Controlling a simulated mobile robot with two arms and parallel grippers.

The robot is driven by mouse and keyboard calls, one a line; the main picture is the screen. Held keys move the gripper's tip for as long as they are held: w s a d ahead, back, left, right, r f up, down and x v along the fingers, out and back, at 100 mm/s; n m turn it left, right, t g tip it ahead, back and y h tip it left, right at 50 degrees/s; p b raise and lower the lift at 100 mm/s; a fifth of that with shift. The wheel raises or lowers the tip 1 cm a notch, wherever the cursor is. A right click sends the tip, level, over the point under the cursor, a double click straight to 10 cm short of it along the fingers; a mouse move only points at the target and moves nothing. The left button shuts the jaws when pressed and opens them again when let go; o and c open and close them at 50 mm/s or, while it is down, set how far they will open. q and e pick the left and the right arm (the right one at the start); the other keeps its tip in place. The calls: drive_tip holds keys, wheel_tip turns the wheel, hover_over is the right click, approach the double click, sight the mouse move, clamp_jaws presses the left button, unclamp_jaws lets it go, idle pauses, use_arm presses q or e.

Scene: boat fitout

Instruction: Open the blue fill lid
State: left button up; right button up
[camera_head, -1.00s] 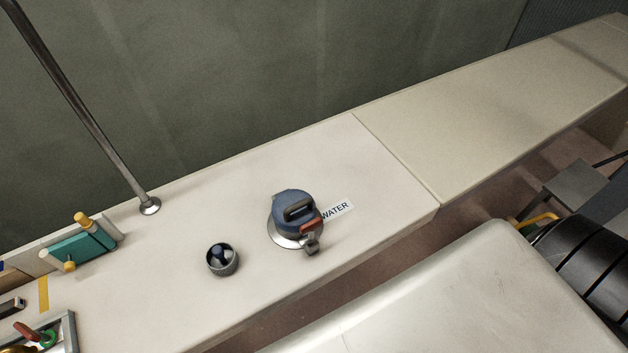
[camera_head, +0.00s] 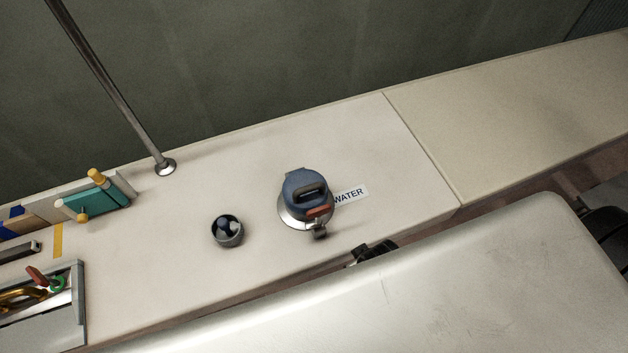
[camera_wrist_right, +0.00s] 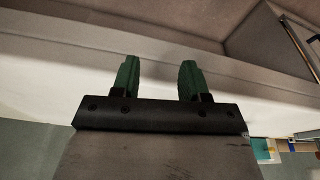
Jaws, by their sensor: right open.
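The blue fill lid (camera_head: 306,186) sits on a round metal base (camera_head: 290,215) on the pale deck, beside a label reading WATER (camera_head: 350,195). It has a dark grip loop on top, a red-orange tab (camera_head: 319,211) at its front and a small metal latch (camera_head: 319,231) below that. The lid looks closed. A dark part at the deck's front edge (camera_head: 372,253) seems to be my right gripper, mostly hidden by my pale arm. In the right wrist view my right gripper (camera_wrist_right: 158,75) is open, with two green fingers apart and nothing between them. My left gripper is not in view.
A small dark round cup (camera_head: 228,232) stands left of the lid. A metal post (camera_head: 120,100) rises at the back left. A teal block with yellow knobs (camera_head: 97,199) and a metal-framed tray (camera_head: 80,300) are at the left. The deck right of the label is clear.

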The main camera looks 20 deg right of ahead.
drive_tip(key=w+a+r+n+t+y, duration=0.1)
drive_tip(key=w+a+r, duration=0.1)
drive_tip(key=r, duration=0.5)
drive_tip(key=w+a+r+n+y, duration=0.1)
drive_tip(key=w+r+n, duration=0.15)
drive_tip(key=r, duration=0.45)
wheel_tip(320, 180, up, 8)
drive_tip(key=r+n+g+y, duration=0.1)
drive_tip(key=n+g+y, duration=0.1)
drive_tip(key=n, duration=1.1)
hover_over(311, 187)
drive_tip(key=s+d, duration=0.2)
drive_tip(key=d, duration=0.2)
drive_tip(key=p+x, duration=0.1)
drive_tip(key=x, duration=0.9)
drive_tip(key=shift+w+f+p, duration=0.2)
drive_tip(key=shift+f+p, duration=0.1)
drive_tip(key=shift+f, duration=0.1)
clamp_jaws()
